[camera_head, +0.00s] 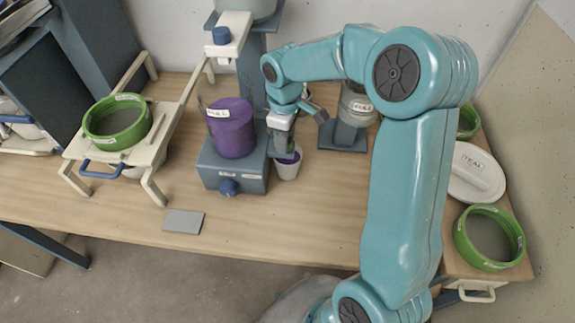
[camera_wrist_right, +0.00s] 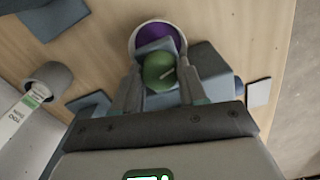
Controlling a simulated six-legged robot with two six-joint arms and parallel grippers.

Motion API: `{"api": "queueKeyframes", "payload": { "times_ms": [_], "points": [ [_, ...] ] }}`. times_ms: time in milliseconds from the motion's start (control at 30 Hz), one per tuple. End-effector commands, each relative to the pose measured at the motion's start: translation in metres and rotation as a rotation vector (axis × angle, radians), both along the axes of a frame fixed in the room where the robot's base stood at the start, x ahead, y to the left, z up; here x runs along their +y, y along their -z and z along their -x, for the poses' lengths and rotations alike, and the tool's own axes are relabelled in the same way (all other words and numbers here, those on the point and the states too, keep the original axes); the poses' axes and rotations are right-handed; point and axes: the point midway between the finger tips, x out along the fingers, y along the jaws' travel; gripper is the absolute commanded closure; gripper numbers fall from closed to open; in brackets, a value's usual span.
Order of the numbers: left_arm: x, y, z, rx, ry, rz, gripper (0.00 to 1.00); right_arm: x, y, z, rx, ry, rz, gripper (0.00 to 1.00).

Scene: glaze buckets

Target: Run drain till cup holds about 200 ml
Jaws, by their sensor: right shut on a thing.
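A purple bucket (camera_head: 231,128) stands on a grey stand (camera_head: 232,172) with a blue knob at the front. A pale cup (camera_head: 287,171) stands on the table just right of this stand, with purple inside. In the right wrist view the cup (camera_wrist_right: 133,38) shows its round rim and purple contents. My right gripper (camera_head: 284,135) is over the cup, pointing down. It is shut on a green rounded handle (camera_wrist_right: 159,71), which covers part of the cup in the wrist view. The glaze level cannot be read. My left gripper is out of view.
A green sieve (camera_head: 118,121) sits on a pale rack at left. A jar (camera_head: 356,108) on a dark stand is behind my right arm. A white lid (camera_head: 474,174) and a green ring (camera_head: 489,237) lie at right. A grey slab (camera_head: 183,221) lies near the front edge.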

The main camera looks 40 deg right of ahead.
Motion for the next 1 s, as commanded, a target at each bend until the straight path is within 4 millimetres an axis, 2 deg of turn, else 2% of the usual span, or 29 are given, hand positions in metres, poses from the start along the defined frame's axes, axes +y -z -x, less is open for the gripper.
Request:
{"api": "queueKeyframes", "payload": {
  "times_ms": [300,567,1000],
  "points": [
    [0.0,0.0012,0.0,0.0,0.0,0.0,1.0,-0.0001,0.0,0.0,0.0,0.045,0.0,0.85],
    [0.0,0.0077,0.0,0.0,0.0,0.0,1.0,-0.0001,0.0001,-0.0002,-0.001,0.299,-0.001,0.85],
    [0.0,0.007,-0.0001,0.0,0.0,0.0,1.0,-0.0001,-0.0004,0.0,0.0,0.304,-0.001,0.85]
  ]
}}
